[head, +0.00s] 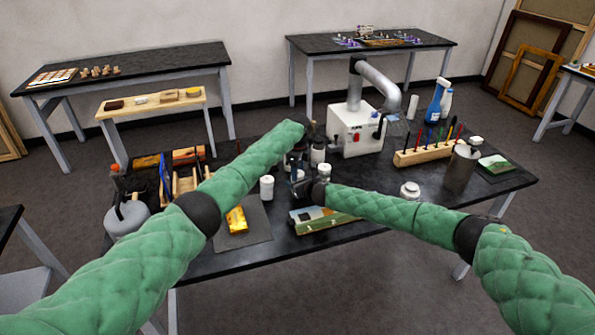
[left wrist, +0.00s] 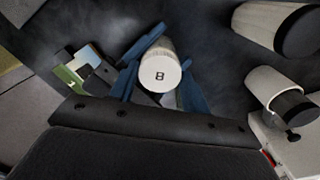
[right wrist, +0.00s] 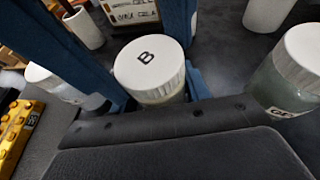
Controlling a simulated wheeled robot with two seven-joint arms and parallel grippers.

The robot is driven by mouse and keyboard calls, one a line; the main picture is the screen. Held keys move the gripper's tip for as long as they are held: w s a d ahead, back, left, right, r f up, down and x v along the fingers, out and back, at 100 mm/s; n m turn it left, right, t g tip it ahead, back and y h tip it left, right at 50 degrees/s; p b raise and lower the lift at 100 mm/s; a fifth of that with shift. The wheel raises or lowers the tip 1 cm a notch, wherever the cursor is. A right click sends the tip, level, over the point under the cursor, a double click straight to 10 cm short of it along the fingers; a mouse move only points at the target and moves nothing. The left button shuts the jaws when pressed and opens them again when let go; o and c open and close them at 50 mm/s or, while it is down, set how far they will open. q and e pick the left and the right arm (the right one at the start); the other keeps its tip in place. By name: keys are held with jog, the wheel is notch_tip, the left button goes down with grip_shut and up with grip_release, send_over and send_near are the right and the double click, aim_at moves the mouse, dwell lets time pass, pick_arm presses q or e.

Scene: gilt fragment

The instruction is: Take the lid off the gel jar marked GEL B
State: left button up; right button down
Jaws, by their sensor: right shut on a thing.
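The gel jar with a white ribbed lid marked B (right wrist: 150,68) stands upright on the dark table. Its lid also shows in the left wrist view (left wrist: 160,72). In the head view the grippers mostly hide it. My right gripper (head: 304,187) is low at the jar, its blue fingers shut on the jar's body below the lid. My left gripper (head: 297,162) is above the jar, pointing down, with its blue fingers apart on either side of the lid. I cannot tell whether they touch it.
Another gel jar (right wrist: 294,72) stands close by; it also shows in the head view (head: 324,170). A white jar (head: 267,187) is on the left, another (head: 410,188) on the right. A gold fragment (head: 236,220) and a painted panel (head: 318,220) lie in front. A white extractor box (head: 356,130) stands behind.

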pick_arm(q)
jog(key=o, duration=0.4)
jog(key=shift+r, duration=2.2)
jog(key=shift+c, duration=0.4)
jog(key=shift+d+r+m, duration=0.15)
jog(key=shift+d+r, duration=0.05)
jog(key=shift+r, duration=0.3)
jog(key=shift+d+r+m, duration=0.15)
jog(key=shift+r, duration=0.3)
jog(key=shift+a+r+m, duration=0.2)
jog(key=shift+r+m, duration=0.1)
jog(key=shift+r, duration=0.45)
jog(key=shift+a+f, duration=0.15)
jog(key=shift+f, duration=3.8)
